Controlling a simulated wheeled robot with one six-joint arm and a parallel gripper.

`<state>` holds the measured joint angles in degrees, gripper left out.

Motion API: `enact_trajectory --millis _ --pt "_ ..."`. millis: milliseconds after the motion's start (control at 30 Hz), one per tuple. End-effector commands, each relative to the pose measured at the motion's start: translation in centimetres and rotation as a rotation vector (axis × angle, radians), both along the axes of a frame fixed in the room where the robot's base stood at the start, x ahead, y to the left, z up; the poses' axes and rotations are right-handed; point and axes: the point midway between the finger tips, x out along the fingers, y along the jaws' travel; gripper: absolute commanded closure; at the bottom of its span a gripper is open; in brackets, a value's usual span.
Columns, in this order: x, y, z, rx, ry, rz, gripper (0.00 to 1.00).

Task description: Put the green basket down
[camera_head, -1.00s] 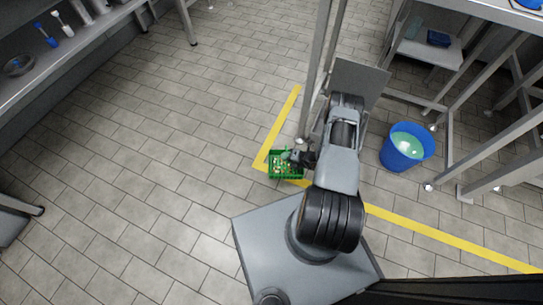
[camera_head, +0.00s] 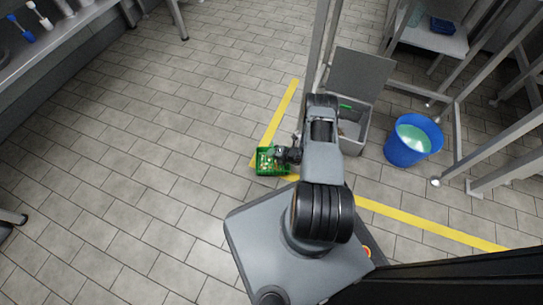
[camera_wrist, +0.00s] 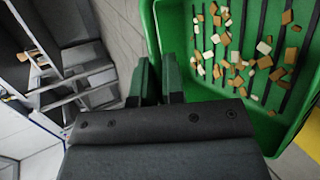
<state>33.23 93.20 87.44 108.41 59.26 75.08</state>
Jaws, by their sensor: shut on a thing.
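The green basket (camera_head: 265,161) is at the end of my arm in the head view, near the corner of the yellow floor line. In the wrist view the basket (camera_wrist: 240,110) fills the right side, with several small tan and white pieces (camera_wrist: 262,62) inside. My gripper (camera_head: 283,155) is at the basket's right side in the head view. In the wrist view my gripper (camera_wrist: 160,82) is shut on the basket's near wall. I cannot tell how high the basket is above the floor.
A grey bin (camera_head: 352,128) with a raised lid stands behind my arm. A blue bucket (camera_head: 412,140) with pale green contents stands to its right, by metal table legs. Yellow tape (camera_head: 430,224) marks the floor. Open tiled floor (camera_head: 150,170) lies left of the basket.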

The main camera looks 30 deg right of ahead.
Motion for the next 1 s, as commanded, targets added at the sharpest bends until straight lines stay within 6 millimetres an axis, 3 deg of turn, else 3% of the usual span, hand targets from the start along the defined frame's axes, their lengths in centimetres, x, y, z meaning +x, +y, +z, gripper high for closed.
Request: enact_trajectory --millis 33,467,500,733,1000 --pt "0.04 -0.10 -0.98 0.000 -0.001 -0.002 1.00" --pt "0.06 -0.13 -1.19 0.000 -0.002 -0.002 1.00" --pt "0.05 -0.12 -1.13 -0.001 -0.002 -0.002 0.88" --pt "0.06 -0.08 -1.06 0.000 -0.002 -0.001 0.66" --pt "0.06 -0.09 -0.93 0.000 -0.002 -0.001 0.65"
